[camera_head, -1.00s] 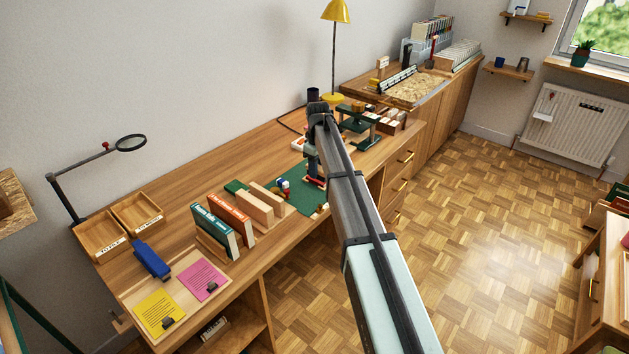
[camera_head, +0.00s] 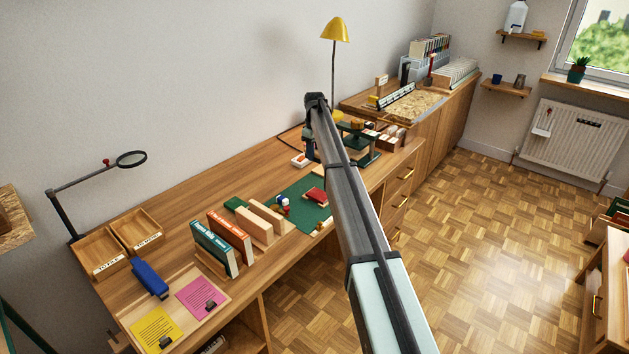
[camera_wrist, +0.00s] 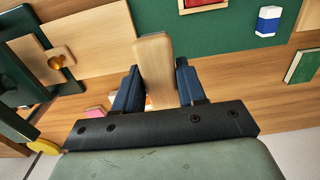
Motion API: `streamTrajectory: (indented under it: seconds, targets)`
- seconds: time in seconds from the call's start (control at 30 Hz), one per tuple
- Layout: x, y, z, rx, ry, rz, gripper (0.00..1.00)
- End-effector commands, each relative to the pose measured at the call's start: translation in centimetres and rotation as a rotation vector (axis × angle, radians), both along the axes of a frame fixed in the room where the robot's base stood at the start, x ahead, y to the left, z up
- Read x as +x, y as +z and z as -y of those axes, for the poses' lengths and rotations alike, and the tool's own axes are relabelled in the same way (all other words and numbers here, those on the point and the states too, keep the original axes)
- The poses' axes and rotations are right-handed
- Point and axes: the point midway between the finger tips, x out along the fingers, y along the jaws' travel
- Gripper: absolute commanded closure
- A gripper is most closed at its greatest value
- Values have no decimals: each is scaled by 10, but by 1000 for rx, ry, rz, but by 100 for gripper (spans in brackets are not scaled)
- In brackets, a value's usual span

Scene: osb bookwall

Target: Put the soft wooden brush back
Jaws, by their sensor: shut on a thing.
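The wooden brush shows in the wrist view as a pale, rounded wooden piece (camera_wrist: 153,62) standing up between the fingers. My gripper (camera_wrist: 157,78) is shut on it, with one dark blue finger on each side. The brush's lower end and any bristles are hidden behind the gripper. In the head view my gripper (camera_head: 309,147) is above the desk, beyond the green mat, mostly hidden behind my arm. The brush cannot be made out there.
The green mat (camera_head: 298,207) carries a red item (camera_head: 315,196). A dark green press (camera_head: 362,146) stands close right of my gripper. A small white-and-orange box (camera_head: 300,160) lies just left. Books (camera_head: 212,249) stand nearer the front. The desk's rear left is clear.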

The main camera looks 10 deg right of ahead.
Motion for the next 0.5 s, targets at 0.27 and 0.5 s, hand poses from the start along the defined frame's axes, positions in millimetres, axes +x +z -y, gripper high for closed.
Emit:
streamTrajectory:
  seconds: [0.27, 0.5]
  targets:
    - [-1, -34, 0, 0, 10, -3, 88]
    - [0, -62, 0, 0, 9, -1, 88]
